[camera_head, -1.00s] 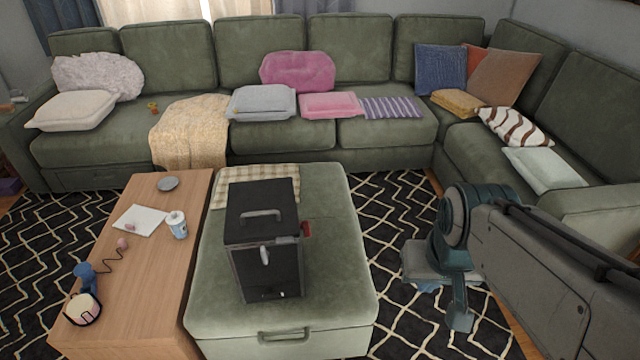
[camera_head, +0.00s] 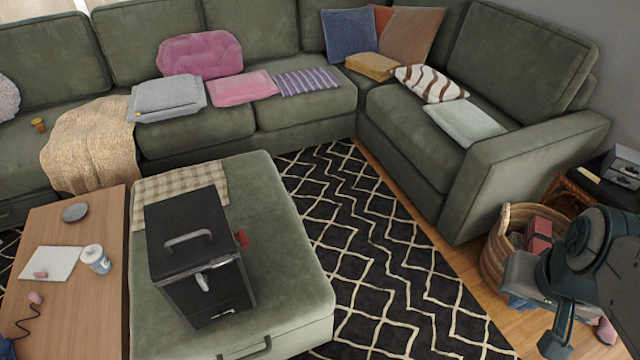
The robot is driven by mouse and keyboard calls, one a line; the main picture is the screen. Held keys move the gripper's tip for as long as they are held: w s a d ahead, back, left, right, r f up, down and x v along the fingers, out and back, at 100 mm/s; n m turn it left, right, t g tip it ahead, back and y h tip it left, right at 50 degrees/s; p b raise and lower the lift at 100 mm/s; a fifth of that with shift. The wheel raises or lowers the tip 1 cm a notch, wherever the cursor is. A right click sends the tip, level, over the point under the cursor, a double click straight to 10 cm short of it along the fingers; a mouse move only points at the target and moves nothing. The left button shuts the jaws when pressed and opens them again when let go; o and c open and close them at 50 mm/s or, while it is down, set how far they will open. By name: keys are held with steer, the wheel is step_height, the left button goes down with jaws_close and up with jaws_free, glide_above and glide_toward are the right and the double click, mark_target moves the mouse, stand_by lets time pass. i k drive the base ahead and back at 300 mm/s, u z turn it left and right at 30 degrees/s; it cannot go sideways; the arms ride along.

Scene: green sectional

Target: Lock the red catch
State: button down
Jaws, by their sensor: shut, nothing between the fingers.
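The red catch (camera_head: 241,239) shows as a small red piece at the right side of a black box (camera_head: 187,232) with a grey top handle. The box stands on the green ottoman (camera_head: 285,235). A pale latch-like lever (camera_head: 203,281) is on the box's front face. Most of the catch is on the side turned away, so I cannot tell its position. My gripper (camera_head: 556,343) is at the lower right, far from the box, shut and empty, pointing down.
A wooden table (camera_head: 95,290) with a cup (camera_head: 96,259) and small items adjoins the ottoman's left side. A wicker basket (camera_head: 495,262) stands near my gripper. Open patterned rug (camera_head: 375,260) lies between the ottoman and the sectional (camera_head: 430,150).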

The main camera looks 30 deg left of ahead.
mark_target(240, 235)
steer(key=z, duration=0.15)
steer(key=i, duration=0.8)
steer(key=u, duration=2.8)
steer(key=k, duration=0.65)
steer(key=z, duration=0.8)
steer(key=i, duration=1.1)
steer(key=u, duration=0.4)
